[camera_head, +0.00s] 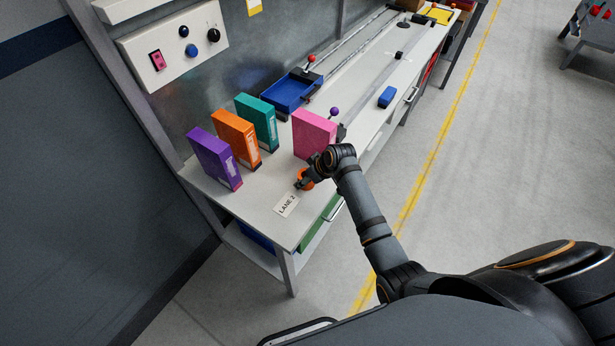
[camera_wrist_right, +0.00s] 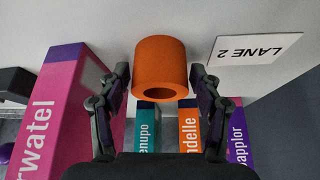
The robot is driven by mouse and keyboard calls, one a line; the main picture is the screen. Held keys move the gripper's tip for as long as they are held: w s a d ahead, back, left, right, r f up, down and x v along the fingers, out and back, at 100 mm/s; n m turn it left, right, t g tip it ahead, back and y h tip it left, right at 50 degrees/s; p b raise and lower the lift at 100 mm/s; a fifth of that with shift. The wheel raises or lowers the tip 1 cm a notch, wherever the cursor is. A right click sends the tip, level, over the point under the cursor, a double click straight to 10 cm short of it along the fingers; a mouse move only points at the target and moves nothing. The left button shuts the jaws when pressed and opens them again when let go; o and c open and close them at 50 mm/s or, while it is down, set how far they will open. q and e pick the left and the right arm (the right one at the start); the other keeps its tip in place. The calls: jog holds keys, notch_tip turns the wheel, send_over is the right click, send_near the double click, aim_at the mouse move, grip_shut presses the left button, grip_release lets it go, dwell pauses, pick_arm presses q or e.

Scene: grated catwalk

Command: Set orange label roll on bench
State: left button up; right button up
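The orange label roll (camera_wrist_right: 160,62) is upright, its hollow end facing up, at the bench top (camera_head: 262,212). I cannot tell whether it touches the surface. It also shows, partly hidden by my gripper, in the head view (camera_head: 308,184). My right gripper (camera_wrist_right: 159,78) has one finger on each side of the roll, with a thin gap seeming to show at the left finger. In the head view my right gripper (camera_head: 303,180) is low over the near end of the bench. My left gripper is not in view.
A white LANE 2 card (camera_head: 286,204) lies beside the roll. A pink binder (camera_head: 313,133) stands close behind it. Purple (camera_head: 214,158), orange (camera_head: 236,137) and teal (camera_head: 257,122) binders stand along the back. A blue tray (camera_head: 291,93) is farther along. Bare bench lies between roll and binders.

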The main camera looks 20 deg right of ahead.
jog(key=shift+o, duration=0.5)
jog(key=shift+r, duration=0.25)
jog(key=v, duration=1.1)
jog(key=shift+s+r, duration=0.2)
jog(key=shift+r, duration=0.1)
jog(key=shift+d, duration=0.1)
